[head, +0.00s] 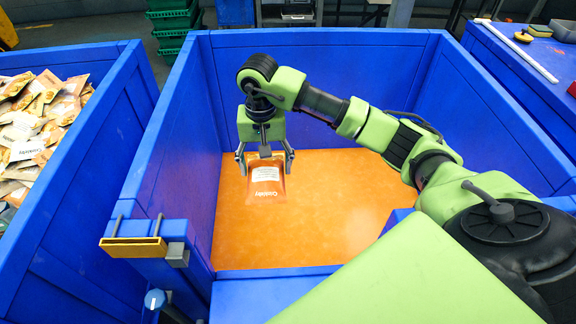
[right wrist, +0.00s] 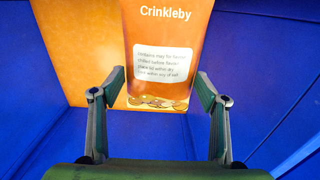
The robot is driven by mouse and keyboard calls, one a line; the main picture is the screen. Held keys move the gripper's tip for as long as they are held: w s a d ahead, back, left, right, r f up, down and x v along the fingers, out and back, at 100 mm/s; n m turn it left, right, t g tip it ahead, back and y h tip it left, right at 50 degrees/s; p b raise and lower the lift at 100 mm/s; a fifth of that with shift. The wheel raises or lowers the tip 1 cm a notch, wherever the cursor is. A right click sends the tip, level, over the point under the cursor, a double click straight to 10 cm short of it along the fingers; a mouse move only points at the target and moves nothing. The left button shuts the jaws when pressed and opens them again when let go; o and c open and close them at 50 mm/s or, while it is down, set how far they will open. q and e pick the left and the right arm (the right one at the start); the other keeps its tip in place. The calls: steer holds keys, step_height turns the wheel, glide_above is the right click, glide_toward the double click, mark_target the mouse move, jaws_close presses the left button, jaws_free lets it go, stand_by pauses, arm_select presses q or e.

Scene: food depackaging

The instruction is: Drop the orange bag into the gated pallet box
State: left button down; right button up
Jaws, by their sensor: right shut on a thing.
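The orange bag (head: 266,190) has a white label and the word Crinkleby. My right gripper (head: 265,163) points down, with its fingers at both sides of the bag's upper end, and is shut on it. The bag hangs inside the blue walls of the gated pallet box (head: 320,90), above its bare orange floor (head: 330,215). In the right wrist view the bag (right wrist: 168,60) shows between the two fingers (right wrist: 160,98). The bag's height above the floor is hard to tell. My left gripper is not in view.
A second blue box (head: 110,130) at the left holds many snack bags (head: 40,110). A yellow latch bar (head: 135,247) sits at the front left corner of the pallet box. A blue table (head: 545,60) with small items stands at the right. Green crates (head: 172,22) are behind.

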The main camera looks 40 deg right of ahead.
steer(key=d+f, duration=0.1)
steer(key=d, duration=0.1)
steer(key=w+d+f+m, duration=0.1)
steer(key=d+f, duration=0.1)
steer(key=d+f+m, duration=0.1)
steer(key=f, duration=0.1)
steer(key=shift+w+d+f, duration=0.2)
steer(key=shift+w+d, duration=0.1)
steer(key=shift+d, duration=0.1)
step_height(320, 180, down, 7)
steer(key=d+m+b, duration=0.1)
steer(key=d+b, duration=0.1)
steer(key=b, duration=0.1)
steer(key=shift+d, duration=0.25)
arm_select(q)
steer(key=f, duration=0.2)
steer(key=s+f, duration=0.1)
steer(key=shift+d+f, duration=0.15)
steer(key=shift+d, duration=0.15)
arm_select(e)
steer(key=o, duration=1.3)
steer(key=shift+w, duration=0.1)
steer(key=shift+c, duration=0.2)
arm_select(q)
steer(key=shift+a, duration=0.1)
arm_select(e)
step_height(320, 180, up, 12)
